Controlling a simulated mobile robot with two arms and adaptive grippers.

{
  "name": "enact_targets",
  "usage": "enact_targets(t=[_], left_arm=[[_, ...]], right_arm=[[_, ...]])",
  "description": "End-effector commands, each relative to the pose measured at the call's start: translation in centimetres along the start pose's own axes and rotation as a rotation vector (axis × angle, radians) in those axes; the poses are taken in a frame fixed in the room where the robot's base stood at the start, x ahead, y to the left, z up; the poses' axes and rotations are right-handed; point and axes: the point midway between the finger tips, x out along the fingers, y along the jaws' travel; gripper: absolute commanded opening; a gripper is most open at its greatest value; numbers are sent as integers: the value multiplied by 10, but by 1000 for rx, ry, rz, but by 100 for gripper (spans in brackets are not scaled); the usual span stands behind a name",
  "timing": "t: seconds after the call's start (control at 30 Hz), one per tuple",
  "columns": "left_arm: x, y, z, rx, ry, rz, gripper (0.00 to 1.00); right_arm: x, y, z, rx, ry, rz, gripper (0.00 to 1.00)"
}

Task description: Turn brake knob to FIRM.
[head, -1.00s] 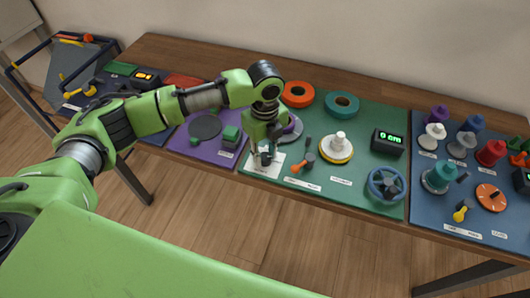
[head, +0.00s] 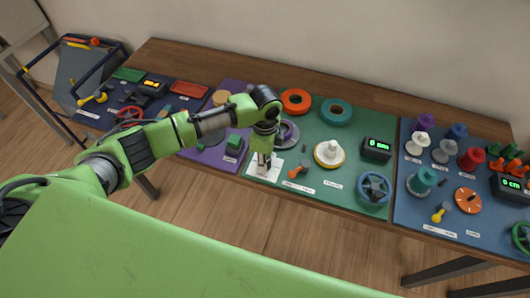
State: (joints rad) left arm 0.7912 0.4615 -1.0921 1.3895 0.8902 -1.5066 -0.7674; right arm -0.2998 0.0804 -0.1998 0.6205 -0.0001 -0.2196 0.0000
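My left gripper (head: 264,160) points straight down over a white plate (head: 257,174) near the front left of the green panel (head: 305,142). Its fingers are low, at or just above the plate, and hide what sits on the plate's middle. I cannot tell whether they grip a knob there. An orange-handled lever (head: 299,170) lies just right of the plate. An orange dial (head: 467,200) with a dark pointer is on the blue panel (head: 408,222) at the right. The small labels are not legible, so FIRM cannot be read. My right gripper is not in view.
A white spool on a yellow-rimmed disc (head: 329,153), a blue handwheel (head: 374,188) and a green-lit display (head: 377,148) stand right of the gripper. Several coloured bobbins crowd the blue panel.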

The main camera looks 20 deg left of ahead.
Motion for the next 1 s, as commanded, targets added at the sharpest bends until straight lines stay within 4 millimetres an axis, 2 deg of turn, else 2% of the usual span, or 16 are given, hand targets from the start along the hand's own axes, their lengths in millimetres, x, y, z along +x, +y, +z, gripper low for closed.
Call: enact_targets(t=[0.03, 0.1, 0.4, 0.7, 1.0], left_arm=[[-5, 2, -1, -45, 1, 5, 4], [-5, 2, -1, -110, 2, 4, 4], [-3, 2, -2, -348, 2, 3, 4], [-1, 2, -1, -487, 1, 2, 4], [0, 1, -1, -530, 0, 2, 4]], right_arm=[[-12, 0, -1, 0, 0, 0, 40], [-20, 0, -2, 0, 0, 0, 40], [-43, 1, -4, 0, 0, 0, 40], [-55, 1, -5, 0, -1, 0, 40], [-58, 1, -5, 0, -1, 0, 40]])
